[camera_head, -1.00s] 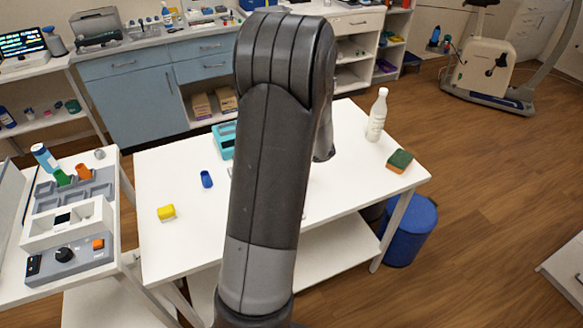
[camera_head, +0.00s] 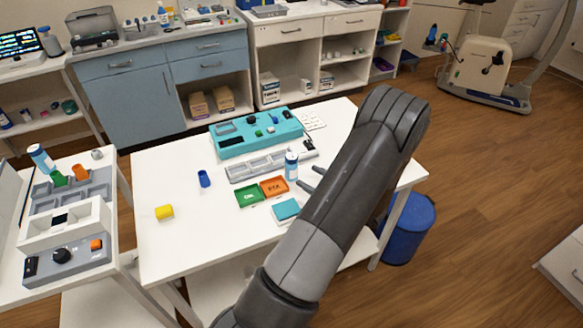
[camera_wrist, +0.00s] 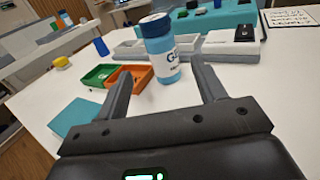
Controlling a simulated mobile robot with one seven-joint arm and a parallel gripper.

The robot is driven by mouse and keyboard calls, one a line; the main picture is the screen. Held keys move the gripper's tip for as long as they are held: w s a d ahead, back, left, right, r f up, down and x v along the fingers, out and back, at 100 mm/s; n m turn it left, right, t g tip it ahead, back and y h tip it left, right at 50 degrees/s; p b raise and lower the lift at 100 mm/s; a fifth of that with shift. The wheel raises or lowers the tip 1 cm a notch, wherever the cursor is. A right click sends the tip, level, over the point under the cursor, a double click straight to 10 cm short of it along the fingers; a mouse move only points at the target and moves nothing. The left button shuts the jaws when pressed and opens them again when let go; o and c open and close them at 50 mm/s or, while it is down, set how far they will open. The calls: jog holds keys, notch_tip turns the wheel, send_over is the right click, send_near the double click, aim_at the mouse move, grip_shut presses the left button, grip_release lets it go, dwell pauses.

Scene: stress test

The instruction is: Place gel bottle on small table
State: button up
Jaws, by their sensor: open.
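The gel bottle (camera_head: 291,166), white-labelled with a blue cap, stands upright on the white table (camera_head: 165,262), beside the orange tray. In the wrist view the gel bottle (camera_wrist: 160,48) appears large, between and beyond the fingertips. My gripper (camera_head: 306,178) is open and empty, just right of the bottle with its fingers pointing toward it. In the wrist view both fingers of my gripper (camera_wrist: 161,70) are spread, with no clear contact. A smaller white side table (camera_head: 50,290) stands at the left; I cannot tell which table is the small one.
Close to the bottle are the orange tray (camera_head: 274,187), green tray (camera_head: 249,196), grey rack (camera_head: 255,166) and teal device (camera_head: 255,134). A teal block (camera_head: 286,209), blue cup (camera_head: 204,179) and yellow block (camera_head: 164,212) also stand there. The side table holds another blue bottle (camera_head: 42,157) and devices.

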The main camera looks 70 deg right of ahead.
aim_at(297, 166)
jog(key=x, duration=0.2)
jog(key=shift+w+d, duration=0.1)
jog(key=shift+w, duration=0.25)
jog(key=x, duration=0.5)
jog(key=shift+w+d+r, duration=0.2)
jog(key=shift+d+r, duration=0.05)
jog(key=shift+r, duration=0.1)
jog(key=shift+c, duration=0.4)
jog(key=c, duration=1.1)
jog(key=shift+r, duration=0.2)
